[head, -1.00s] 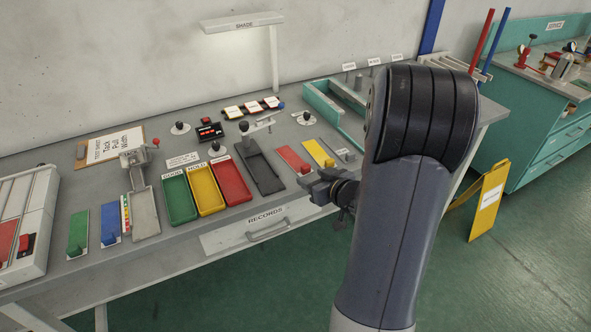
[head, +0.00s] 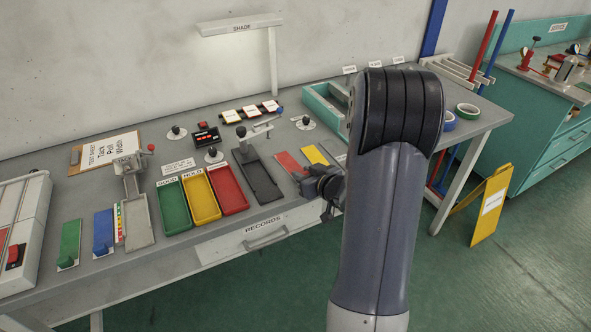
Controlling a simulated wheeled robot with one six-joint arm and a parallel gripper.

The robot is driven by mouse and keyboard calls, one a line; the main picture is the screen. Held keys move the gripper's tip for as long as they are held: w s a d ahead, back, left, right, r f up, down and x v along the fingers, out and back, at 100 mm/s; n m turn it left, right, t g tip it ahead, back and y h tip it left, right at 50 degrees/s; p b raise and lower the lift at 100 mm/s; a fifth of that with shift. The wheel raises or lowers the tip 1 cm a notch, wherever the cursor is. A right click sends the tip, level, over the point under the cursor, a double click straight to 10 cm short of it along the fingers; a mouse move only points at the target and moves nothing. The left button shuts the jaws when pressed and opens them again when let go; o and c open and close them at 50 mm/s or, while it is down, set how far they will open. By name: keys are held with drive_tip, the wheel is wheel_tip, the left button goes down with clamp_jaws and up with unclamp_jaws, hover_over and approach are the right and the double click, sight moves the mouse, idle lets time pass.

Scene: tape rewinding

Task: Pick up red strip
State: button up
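The red strip (head: 286,161) lies flat on the grey bench, right of the dark grey tray (head: 260,180) and left of the yellow strip (head: 314,155). My gripper (head: 306,181) is at the near end of the red strip, low over the bench's front edge. It hides that near end, and the strip's raised tab no longer shows clearly. The fingers are small and dark, so I cannot tell whether they are open or shut, or whether they touch the strip.
Green (head: 174,205), yellow (head: 200,196) and red (head: 226,189) trays stand left of the dark tray. A green strip (head: 69,240) and a blue strip (head: 103,230) lie further left. A teal open box (head: 325,108) stands behind. My arm covers the bench's right part.

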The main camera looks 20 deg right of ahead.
drive_tip(key=c, duration=0.5)
drive_tip(key=shift+o, duration=0.2)
drive_tip(key=shift+r, duration=0.1)
